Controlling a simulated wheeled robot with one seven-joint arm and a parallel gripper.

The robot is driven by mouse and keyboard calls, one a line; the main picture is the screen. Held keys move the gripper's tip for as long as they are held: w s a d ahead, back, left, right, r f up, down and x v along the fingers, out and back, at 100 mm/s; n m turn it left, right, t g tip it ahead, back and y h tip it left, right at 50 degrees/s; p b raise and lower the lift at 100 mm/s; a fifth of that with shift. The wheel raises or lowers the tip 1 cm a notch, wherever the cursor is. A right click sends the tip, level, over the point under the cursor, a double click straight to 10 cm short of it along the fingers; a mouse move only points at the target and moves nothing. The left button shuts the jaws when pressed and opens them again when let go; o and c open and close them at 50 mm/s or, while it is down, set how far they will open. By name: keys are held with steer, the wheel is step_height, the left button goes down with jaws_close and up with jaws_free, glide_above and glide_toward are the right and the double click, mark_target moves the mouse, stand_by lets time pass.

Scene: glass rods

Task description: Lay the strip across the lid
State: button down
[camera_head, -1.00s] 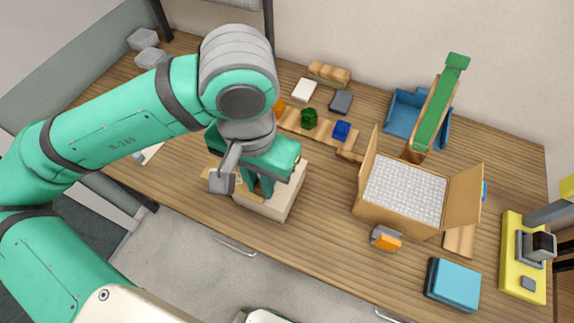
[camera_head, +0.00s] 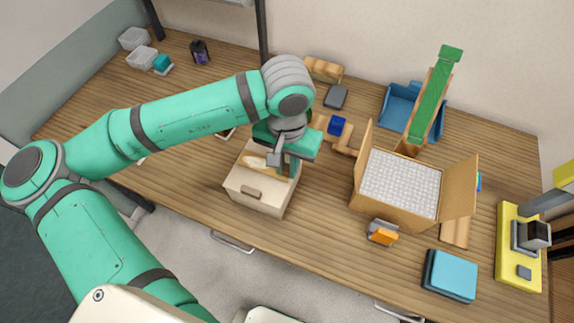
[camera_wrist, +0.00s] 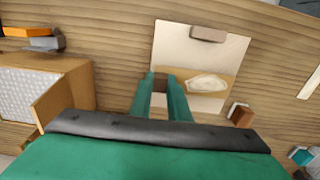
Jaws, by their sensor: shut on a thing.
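The pale box (camera_head: 262,205) stands near the front edge of the table, with a brown handle (camera_head: 251,192) near the front of its lid. A tan wooden strip (camera_head: 254,161) with a whitish oval patch lies over the rear part of the lid. My gripper (camera_wrist: 160,82) is shut on the strip's end, at the right side of the box in the head view. I cannot tell whether the strip touches the lid.
An open carton (camera_head: 398,215) of white pieces stands to the right, with a green-topped ramp (camera_head: 430,105) behind it. A blue block (camera_head: 337,126) and wooden pieces lie behind the gripper. A grey-and-orange item (camera_head: 382,233) is at the front. Table between box and carton is clear.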

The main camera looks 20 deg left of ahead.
steer(key=shift+f, duration=0.3)
steer(key=shift+f, duration=0.2)
steer(key=c, duration=1.7)
jaws_free()
steer(key=shift+o, duration=0.2)
steer(key=shift+r, duration=0.1)
step_height(320, 180, up, 12)
steer(key=shift+r, duration=0.15)
